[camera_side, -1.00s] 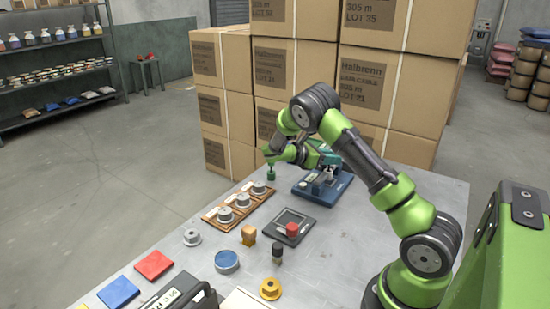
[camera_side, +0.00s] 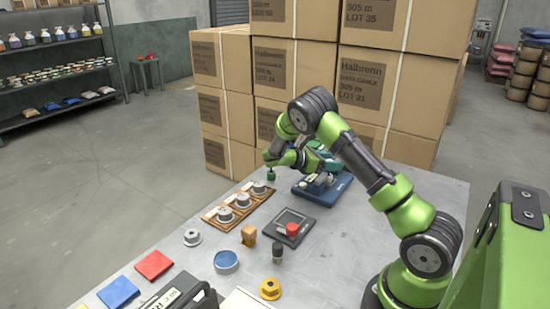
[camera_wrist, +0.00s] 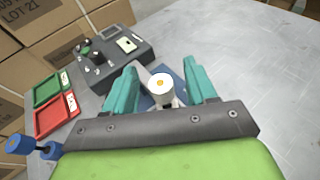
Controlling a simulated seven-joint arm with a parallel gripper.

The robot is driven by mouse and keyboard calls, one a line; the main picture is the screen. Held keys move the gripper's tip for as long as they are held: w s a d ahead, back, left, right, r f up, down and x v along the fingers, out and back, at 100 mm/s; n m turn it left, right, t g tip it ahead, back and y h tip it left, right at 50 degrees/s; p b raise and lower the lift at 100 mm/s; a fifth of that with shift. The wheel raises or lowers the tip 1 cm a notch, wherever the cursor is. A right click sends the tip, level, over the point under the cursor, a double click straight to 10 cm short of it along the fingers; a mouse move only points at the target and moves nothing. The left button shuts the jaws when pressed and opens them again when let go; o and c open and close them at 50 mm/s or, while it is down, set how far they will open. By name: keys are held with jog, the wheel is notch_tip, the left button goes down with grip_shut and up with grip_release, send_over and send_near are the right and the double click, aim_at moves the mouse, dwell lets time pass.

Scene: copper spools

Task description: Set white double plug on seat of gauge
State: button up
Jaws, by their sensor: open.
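In the wrist view, my gripper (camera_wrist: 160,78) has its two teal fingers apart. Between them stands a white round piece (camera_wrist: 157,79) with an orange centre, seen nearly end-on. It looks like the white double plug, but its lower part is largely hidden. Behind it shows part of a blue base (camera_wrist: 146,101), perhaps the gauge's; I cannot tell whether the piece rests on its seat. In the side view, a blue-based device (camera_side: 322,187) stands at the table's back, beside my bent wrist. My arm and the small picture hide any plug there.
The wrist view shows a dark box with knobs (camera_wrist: 104,58), green (camera_wrist: 46,90) and red (camera_wrist: 54,118) trays, and a blue dumbbell-shaped piece (camera_wrist: 20,144). In the side view, a wooden rack (camera_side: 210,217) of spools stands left of the blue-based device. Stacked cartons (camera_side: 297,70) rise behind.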

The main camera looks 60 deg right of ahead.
jog(key=shift+w+a+r, duration=0.15)
jog(key=shift+r, duration=0.1)
jog(key=v, duration=1.1)
jog(key=s+a+r+m+t+y, duration=0.4)
jog(key=s+a+m+t, duration=0.1)
jog(key=a, duration=0.4)
jog(key=s+a+r+m+t+y, duration=0.5)
jog(key=a, duration=0.4)
jog(key=s+a+r+m+t+y, duration=0.4)
jog(key=s+a+m+t+y, duration=0.1)
jog(key=a, duration=0.4)
jog(key=shift+s+a+r, duration=0.2)
jog(key=shift+s+a, duration=0.15)
jog(key=shift+s, duration=0.2)
jog(key=shift+o, duration=0.4)
